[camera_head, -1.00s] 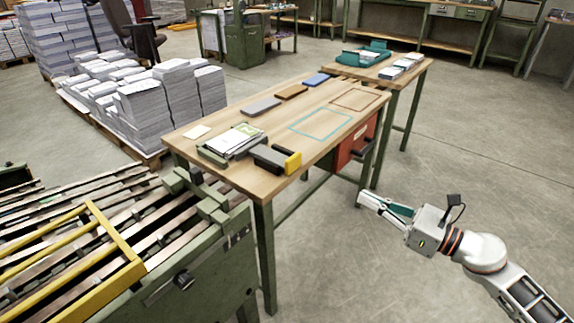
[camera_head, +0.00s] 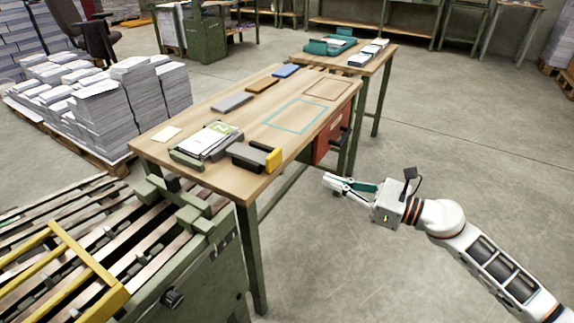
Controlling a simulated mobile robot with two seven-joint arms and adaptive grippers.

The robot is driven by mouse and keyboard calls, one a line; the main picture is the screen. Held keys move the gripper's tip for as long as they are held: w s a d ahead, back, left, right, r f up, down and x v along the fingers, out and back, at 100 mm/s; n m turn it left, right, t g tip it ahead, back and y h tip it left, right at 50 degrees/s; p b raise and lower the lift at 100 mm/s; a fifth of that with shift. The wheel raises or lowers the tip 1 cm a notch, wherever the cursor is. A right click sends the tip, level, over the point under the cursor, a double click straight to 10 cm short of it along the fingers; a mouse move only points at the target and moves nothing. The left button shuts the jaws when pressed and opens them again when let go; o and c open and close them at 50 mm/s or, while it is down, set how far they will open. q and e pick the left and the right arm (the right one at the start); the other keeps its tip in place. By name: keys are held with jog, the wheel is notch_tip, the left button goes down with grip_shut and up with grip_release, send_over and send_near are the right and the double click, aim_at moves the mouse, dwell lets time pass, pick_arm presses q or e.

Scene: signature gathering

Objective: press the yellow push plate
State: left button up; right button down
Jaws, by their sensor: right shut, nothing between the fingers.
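The yellow push plate (camera_head: 274,160) is on the right end of a dark grey stapler-like device (camera_head: 249,155). The device sits near the front edge of the wooden table (camera_head: 225,181). My right gripper (camera_head: 328,181) is shut and empty. It is to the right of the push plate in the picture, off the table's front side and apart from the plate. My left gripper is not in view.
A tray with papers (camera_head: 207,141) sits just left of the device. Grey, brown and blue flat blocks lie along the table's back edge. A red drawer unit (camera_head: 330,140) hangs under the table's right end. Paper stacks (camera_head: 130,95) stand behind left. Floor around my arm is clear.

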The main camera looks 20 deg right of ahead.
aim_at(277, 160)
jog(key=x, duration=1.1)
jog(key=shift+w+a, duration=0.6)
jog(key=shift+w, duration=0.05)
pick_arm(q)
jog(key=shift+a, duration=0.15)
pick_arm(e)
jog(key=shift+w, duration=0.1)
jog(key=shift+x, duration=1.85)
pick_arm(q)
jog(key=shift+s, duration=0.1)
pick_arm(e)
jog(key=shift+r, duration=0.15)
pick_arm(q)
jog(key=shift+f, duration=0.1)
